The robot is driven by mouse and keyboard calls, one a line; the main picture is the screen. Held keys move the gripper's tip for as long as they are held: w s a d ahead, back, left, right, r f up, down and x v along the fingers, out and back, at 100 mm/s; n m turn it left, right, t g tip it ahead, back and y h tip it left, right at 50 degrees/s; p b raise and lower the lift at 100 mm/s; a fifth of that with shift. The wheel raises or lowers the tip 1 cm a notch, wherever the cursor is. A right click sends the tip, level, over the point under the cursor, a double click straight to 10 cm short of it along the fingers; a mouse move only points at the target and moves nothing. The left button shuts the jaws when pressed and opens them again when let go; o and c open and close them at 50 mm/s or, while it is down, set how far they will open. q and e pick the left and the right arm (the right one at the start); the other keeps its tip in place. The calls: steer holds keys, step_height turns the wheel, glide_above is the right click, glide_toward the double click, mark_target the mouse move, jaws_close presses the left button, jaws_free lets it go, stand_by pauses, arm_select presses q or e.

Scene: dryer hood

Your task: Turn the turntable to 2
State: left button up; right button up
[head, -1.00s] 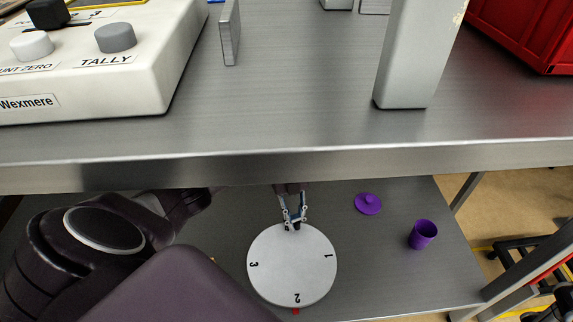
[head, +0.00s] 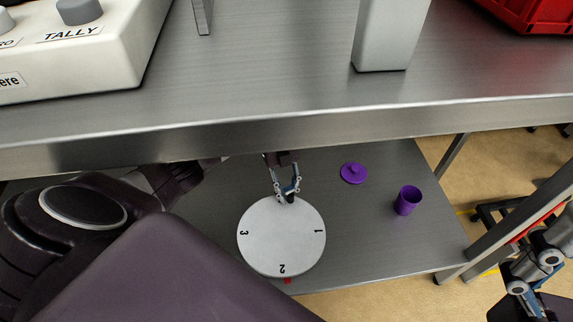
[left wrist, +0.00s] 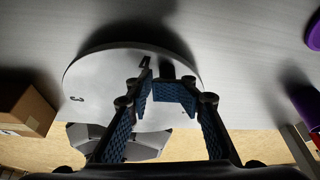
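The white round turntable (head: 281,245) lies on the lower shelf, with 1 at its right, 2 at its near side and 3 at its left. The 2 is close to a small red marker (head: 288,281) at the near rim. A small black knob (head: 290,199) shows at the far rim. My left gripper (head: 286,192) reaches down to this knob, its fingers partly apart. In the left wrist view the fingertips (left wrist: 160,88) are over the turntable (left wrist: 100,75); whether they clasp the knob is unclear. My right gripper (head: 535,272) is open and empty at the lower right, away from the turntable.
A purple lid (head: 354,173) and a purple cup (head: 408,200) stand right of the turntable on the lower shelf. The upper shelf's front edge (head: 280,125) hangs over the back. A cardboard box (left wrist: 25,110) shows left in the left wrist view.

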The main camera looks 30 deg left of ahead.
arm_select(q)
steer(key=shift+o, duration=1.2)
steer(key=v, duration=1.2)
